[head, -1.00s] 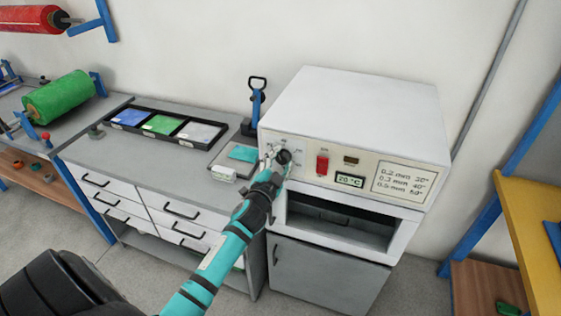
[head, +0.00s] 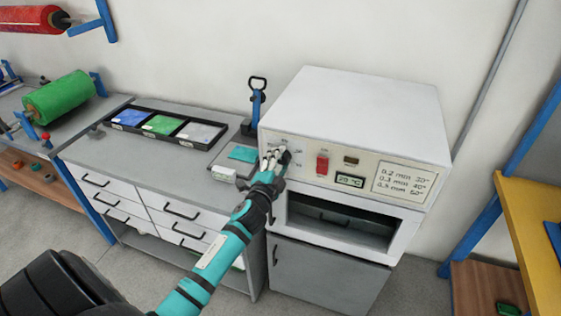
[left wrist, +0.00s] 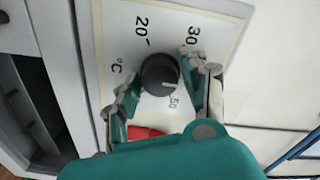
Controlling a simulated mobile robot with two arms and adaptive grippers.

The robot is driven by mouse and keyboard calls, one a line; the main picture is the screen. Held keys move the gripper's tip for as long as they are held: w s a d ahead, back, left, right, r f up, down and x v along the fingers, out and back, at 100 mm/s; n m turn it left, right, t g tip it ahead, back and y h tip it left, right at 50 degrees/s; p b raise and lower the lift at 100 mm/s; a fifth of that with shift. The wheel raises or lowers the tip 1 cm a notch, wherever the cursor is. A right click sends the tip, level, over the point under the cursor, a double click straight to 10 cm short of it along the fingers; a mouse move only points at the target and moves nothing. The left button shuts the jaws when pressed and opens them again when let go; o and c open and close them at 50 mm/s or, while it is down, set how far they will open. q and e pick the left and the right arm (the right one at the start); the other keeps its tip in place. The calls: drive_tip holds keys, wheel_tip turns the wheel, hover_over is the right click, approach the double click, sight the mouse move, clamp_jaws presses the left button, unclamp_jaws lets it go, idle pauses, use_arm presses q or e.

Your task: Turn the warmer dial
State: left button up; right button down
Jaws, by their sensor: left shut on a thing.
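The dial is a black round knob (left wrist: 158,75) on the pale front panel of the white warmer (head: 350,105). My left gripper (head: 277,158) is at the dial, at the panel's left end. In the left wrist view its two fingers lie on either side of the knob, shut on it. The scale (left wrist: 142,24) around the knob shows 20, 30 and 50 marks. The knob's light pointer line faces the lower right, toward the 50. In the head view the fingers partly hide the knob. My right gripper is not in view.
The panel has a red switch (head: 322,164), a small display (head: 350,181) and a thickness chart (head: 404,182). An open slot (head: 340,219) lies below. To the left are a grey counter (head: 100,152) with a sheet tray (head: 200,149) and a white block (head: 225,173).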

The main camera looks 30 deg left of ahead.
use_arm(q)
drive_tip(key=o, duration=1.2)
drive_tip(key=shift+c, duration=0.2)
drive_tip(key=shift+s, duration=0.15)
drive_tip(key=v, duration=1.1)
drive_tip(key=shift+s, duration=0.4)
drive_tip(key=shift+f, duration=0.15)
